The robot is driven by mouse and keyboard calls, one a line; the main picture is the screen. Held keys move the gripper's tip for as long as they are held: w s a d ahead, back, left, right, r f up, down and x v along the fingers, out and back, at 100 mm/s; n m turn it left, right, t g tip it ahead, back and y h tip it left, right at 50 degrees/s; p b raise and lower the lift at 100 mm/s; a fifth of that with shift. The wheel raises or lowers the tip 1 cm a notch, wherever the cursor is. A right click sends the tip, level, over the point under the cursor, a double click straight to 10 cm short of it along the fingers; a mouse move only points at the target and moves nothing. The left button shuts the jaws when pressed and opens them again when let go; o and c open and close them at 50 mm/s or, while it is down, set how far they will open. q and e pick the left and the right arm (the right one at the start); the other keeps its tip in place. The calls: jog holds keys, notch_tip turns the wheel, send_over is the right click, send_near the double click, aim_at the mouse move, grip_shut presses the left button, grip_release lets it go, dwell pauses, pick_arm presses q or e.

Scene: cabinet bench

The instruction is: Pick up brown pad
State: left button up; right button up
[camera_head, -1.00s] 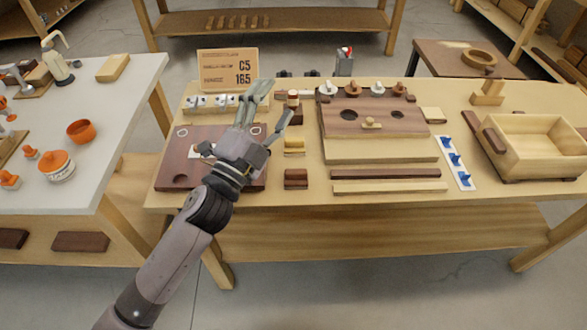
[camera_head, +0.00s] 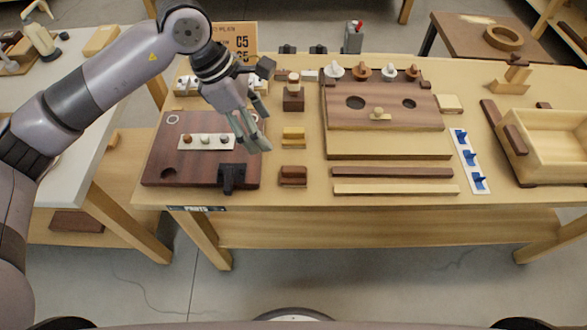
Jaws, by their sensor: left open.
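A small brown pad (camera_head: 293,175) lies on the bench near its front edge, in front of a yellow pad (camera_head: 293,136). A dark brown block (camera_head: 293,101) with a pale top stands behind the yellow one. My left gripper (camera_head: 259,126) is open and empty, its fingers pointing down over the right part of the dark wooden board (camera_head: 155,165). It is left of the yellow pad and behind and left of the brown pad, apart from both. My right gripper is not in view.
A black fixture (camera_head: 232,178) stands at the dark board's front edge. A large board with holes (camera_head: 385,140) and two long strips (camera_head: 392,173) lie to the right. Further right are blue hooks (camera_head: 461,136) and a wooden box (camera_head: 570,175). A sign (camera_head: 242,42) stands behind.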

pick_arm(q)
jog(key=p, duration=0.2)
send_near(293, 168)
jog(key=x, duration=0.5)
jog(key=shift+w+a+f, duration=0.15)
jog(key=shift+w+f, duration=0.05)
jog(key=x, duration=0.1)
jog(key=p+x, duration=0.1)
jog(key=x, duration=0.3)
jog(key=shift+s+d+r, duration=0.15)
jog(key=shift+s+d, duration=0.05)
jog(key=shift+s, duration=0.1)
jog(key=shift+d+f, duration=0.1)
jog(key=shift+f, duration=0.15)
jog(key=shift+c, duration=0.3)
jog(key=c, duration=1.3)
notch_tip(293, 168, up, 20)
jog(key=shift+r+b, duration=0.1)
jog(key=shift+b, duration=1.1)
